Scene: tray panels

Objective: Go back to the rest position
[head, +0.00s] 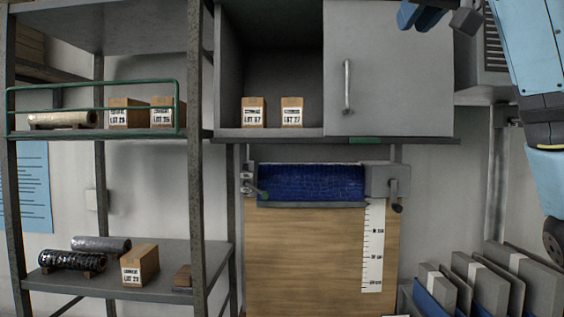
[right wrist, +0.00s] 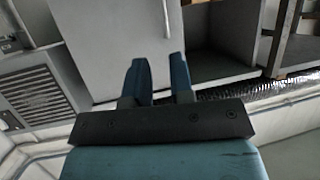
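My right gripper (head: 418,15) is at the top edge of the head view, to the right of the cabinet door handle and in front of the upper part of the door. Its blue arm comes down the right side. In the right wrist view the two blue fingers (right wrist: 160,75) stand apart with nothing between them, so it is open and empty. The grey cabinet door (head: 388,75) shows beyond the fingers in the right wrist view. My left gripper is in neither view.
Left of the door, the open cabinet compartment holds two labelled boxes (head: 272,112). A metal shelf rack (head: 195,150) with boxes and rolls stands left. A blue roll (head: 310,183) hangs below the cabinet over a wooden panel. Grey panels (head: 490,285) stand at lower right.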

